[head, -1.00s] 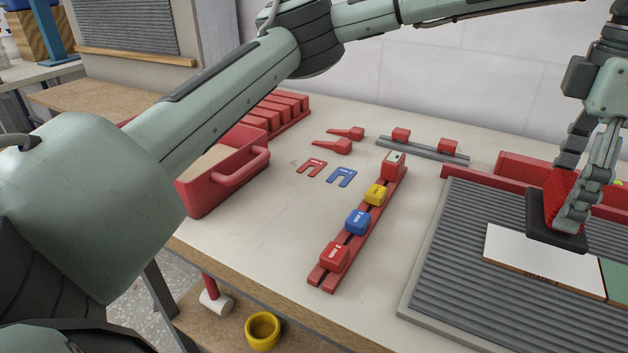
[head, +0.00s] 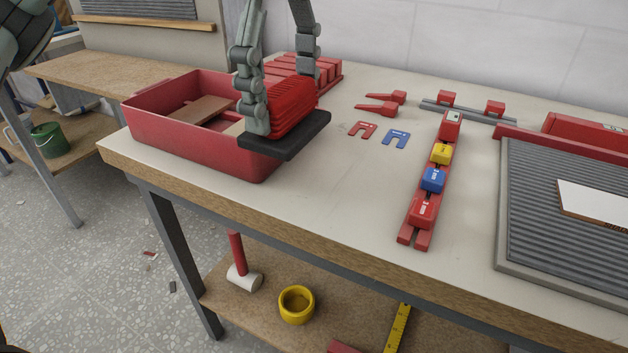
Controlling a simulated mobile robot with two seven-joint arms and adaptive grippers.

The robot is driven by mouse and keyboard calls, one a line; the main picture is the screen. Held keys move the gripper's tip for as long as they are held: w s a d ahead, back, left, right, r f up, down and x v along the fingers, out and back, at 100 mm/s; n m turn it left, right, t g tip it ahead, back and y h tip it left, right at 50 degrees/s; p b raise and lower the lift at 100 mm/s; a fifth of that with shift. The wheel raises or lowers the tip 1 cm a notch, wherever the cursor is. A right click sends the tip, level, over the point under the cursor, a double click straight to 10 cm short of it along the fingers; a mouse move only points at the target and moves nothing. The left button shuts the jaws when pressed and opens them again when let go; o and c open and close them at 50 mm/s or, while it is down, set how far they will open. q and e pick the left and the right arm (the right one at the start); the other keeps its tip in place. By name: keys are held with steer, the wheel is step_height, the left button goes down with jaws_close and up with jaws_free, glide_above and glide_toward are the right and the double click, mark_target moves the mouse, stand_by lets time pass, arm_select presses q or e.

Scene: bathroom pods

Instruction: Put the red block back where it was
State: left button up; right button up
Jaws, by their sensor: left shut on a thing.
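My left gripper (head: 284,95) is shut on a ribbed red block (head: 294,108) with a flat black pad (head: 288,143) beneath it. One finger shows on the near side; the other is partly hidden behind the block. The block hangs in front of the right end of the red bin (head: 185,143), hiding part of its rim. I cannot tell whether the pad touches the bin or the table. Smaller red blocks also sit on the red rail (head: 405,232): one near its front end (head: 422,214), one at its back end (head: 451,124). My right gripper is not in view.
Yellow (head: 441,153) and blue (head: 432,180) blocks sit on the rail. Red (head: 363,130) and blue (head: 396,138) U-shaped pieces lie left of it. A ribbed grey mat (head: 545,215) fills the right.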

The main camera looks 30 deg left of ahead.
mark_target(323, 114)
arm_select(q)
steer(key=shift+s+a+f, duration=0.1)
steer(key=shift+s+a, duration=0.15)
steer(key=shift+a, duration=0.1)
steer(key=shift+w+d+f, duration=0.1)
steer(key=shift+w+f, duration=0.1)
steer(key=shift+f, duration=0.1)
steer(key=w+d+f, duration=0.2)
steer(key=w, duration=0.1)
steer(key=w+d+f+b, duration=0.1)
steer(key=w, duration=0.1)
steer(key=shift+f, duration=0.15)
steer(key=w, duration=0.1)
steer(key=w+d+f, duration=0.2)
steer(key=shift+w+f, duration=0.2)
steer(key=shift+w, duration=0.2)
steer(key=shift+w+d+f, duration=0.15)
steer(key=shift+w+f, duration=0.1)
step_height(323, 114, down, 4)
steer(key=shift+r, duration=0.25)
steer(key=shift+w+f, duration=0.1)
steer(key=shift+f, duration=0.2)
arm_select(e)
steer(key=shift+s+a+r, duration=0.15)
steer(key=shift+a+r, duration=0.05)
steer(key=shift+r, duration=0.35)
arm_select(q)
steer(key=shift+f, duration=0.15)
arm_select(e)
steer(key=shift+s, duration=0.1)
